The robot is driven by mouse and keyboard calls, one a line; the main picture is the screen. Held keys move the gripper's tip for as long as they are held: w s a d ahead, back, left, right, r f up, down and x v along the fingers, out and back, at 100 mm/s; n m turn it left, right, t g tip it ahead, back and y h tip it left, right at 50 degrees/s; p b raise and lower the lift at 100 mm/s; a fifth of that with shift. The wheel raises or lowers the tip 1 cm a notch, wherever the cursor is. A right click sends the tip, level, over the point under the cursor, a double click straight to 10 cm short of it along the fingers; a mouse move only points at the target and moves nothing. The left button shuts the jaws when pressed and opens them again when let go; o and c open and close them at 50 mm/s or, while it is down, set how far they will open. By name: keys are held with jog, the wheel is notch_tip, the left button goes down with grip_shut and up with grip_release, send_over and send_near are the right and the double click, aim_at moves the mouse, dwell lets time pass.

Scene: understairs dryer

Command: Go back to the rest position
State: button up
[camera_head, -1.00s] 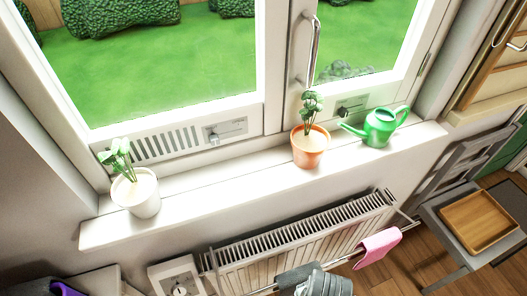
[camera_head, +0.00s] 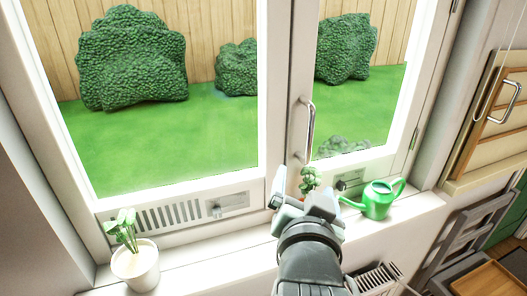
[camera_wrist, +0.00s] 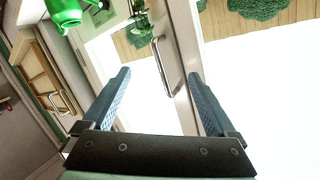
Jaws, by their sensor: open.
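My gripper (camera_head: 306,203) is raised in front of the window, low in the middle of the head view. In the wrist view its two fingers (camera_wrist: 160,100) are spread apart with nothing between them. I cannot tell how far the gripper is from that plant.
A green watering can (camera_head: 377,200) stands on the windowsill (camera_head: 200,262), just right of my gripper. A white potted plant (camera_head: 136,266) stands at the sill's left end. The window handle (camera_head: 307,130) is above the gripper. A radiator (camera_head: 375,280) is below.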

jog(key=s+a+r+n+t, duration=0.2)
jog(key=s+r+t, duration=0.2)
jog(key=r, duration=0.6)
jog(key=s+a+r+n+t+y, duration=0.1)
jog(key=s+r+t, duration=0.3)
jog(key=r, duration=0.7)
jog(key=s+a+r+n+t+y, duration=0.1)
jog(key=s+a+r+n+t, duration=0.2)
jog(key=r, duration=0.7)
jog(key=s, duration=0.2)
jog(key=shift+s+a+r+t, duration=0.25)
jog(key=shift+s+a+t, duration=0.1)
jog(key=shift+t, duration=0.05)
jog(key=shift+w+f, duration=0.1)
